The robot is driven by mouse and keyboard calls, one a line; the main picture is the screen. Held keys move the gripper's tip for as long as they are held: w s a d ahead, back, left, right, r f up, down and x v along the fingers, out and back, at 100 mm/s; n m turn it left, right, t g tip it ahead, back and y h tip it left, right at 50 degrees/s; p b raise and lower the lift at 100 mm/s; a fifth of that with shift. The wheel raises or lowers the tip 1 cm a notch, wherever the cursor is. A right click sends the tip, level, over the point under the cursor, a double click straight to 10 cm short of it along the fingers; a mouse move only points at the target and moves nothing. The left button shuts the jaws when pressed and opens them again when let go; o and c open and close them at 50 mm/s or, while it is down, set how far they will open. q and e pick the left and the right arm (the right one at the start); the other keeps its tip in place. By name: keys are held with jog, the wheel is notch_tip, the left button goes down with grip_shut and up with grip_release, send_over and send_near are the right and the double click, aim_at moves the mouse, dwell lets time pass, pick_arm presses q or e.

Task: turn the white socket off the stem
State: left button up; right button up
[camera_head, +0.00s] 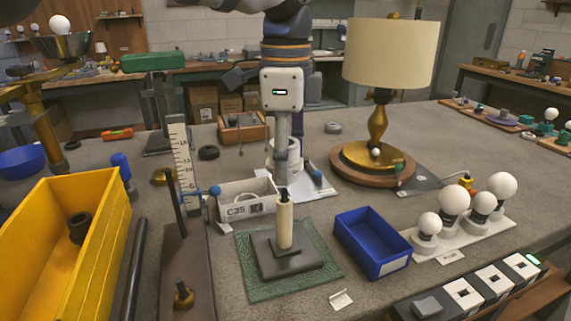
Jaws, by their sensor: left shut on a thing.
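A pale, cream-white upright cylinder (285,225) rises from a square dark base (287,257) on a green mat (248,289). It looks like the stem with the white socket, but I cannot tell where one ends and the other begins. My left gripper (283,191) points straight down at the cylinder's top and is shut on the white socket there. The fingers are small and dark and hide the top end. The cylinder looks upright and in line with the gripper. My right gripper is out of view.
A blue bin (371,243) stands close right of the mat, with white bulbs (454,200) on a rack beyond it. A yellow bin (112,232), an upright ruler (184,163) and a C35 box (246,202) stand to the left. A shaded lamp (389,53) stands behind right.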

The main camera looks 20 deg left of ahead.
pick_arm(q)
jog(key=shift+r, duration=2)
jog(key=shift+a, duration=0.1)
